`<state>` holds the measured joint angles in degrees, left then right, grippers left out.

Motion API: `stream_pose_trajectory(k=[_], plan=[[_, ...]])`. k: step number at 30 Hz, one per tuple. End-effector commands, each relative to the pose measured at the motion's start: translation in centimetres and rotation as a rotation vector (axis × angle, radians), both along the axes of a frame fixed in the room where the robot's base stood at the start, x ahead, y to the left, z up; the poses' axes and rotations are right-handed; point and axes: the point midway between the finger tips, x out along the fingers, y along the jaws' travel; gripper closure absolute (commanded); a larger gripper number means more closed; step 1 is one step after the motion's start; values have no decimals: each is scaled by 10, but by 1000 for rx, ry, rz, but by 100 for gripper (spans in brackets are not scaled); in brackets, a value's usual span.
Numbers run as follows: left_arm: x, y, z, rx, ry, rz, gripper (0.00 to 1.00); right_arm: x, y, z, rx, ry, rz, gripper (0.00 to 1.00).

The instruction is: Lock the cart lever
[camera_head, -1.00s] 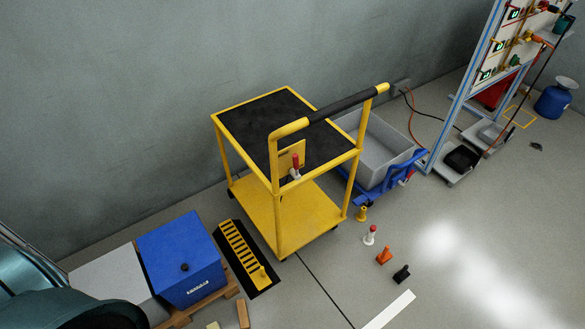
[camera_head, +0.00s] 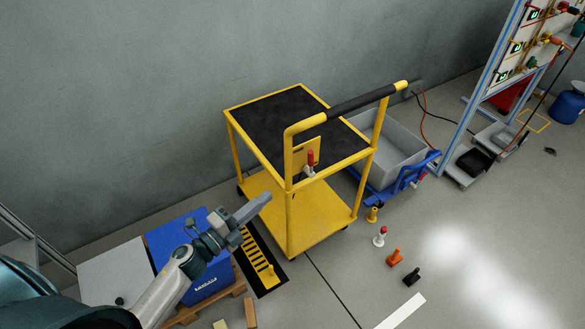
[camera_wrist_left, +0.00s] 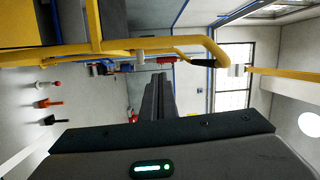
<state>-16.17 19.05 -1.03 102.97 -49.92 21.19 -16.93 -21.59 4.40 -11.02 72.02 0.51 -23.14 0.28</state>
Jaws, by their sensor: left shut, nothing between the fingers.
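The yellow cart (camera_head: 300,215) stands by the wall, with a black top and a black-gripped push handle (camera_head: 350,104). Its lever (camera_head: 310,160), with a red grip and pale base, stands upright on a yellow plate below the handle. My left gripper (camera_head: 262,200) is shut and empty, in front of the cart's lower left side, lower than the lever and apart from it. In the left wrist view the shut fingers (camera_wrist_left: 158,97) point toward the yellow cart frame (camera_wrist_left: 120,47). My right gripper is not in view.
A blue box (camera_head: 165,240) on a wooden pallet lies under my left arm. A grey bin (camera_head: 390,155) on a blue trolley stands right of the cart. Several small lever pieces, one of them orange (camera_head: 395,257), stand on the floor.

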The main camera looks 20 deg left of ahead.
Motion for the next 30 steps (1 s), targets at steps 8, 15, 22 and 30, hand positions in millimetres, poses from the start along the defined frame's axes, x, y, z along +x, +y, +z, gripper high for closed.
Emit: stream_pose_trajectory(k=[8,15,22,30], plan=[[0,-3,16,62,-52,-29,100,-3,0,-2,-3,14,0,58],[0,-3,16,59,-51,-28,100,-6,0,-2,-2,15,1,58],[9,-8,18,57,-49,-27,100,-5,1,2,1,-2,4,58],[42,-23,23,57,-51,-26,100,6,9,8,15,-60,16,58]])
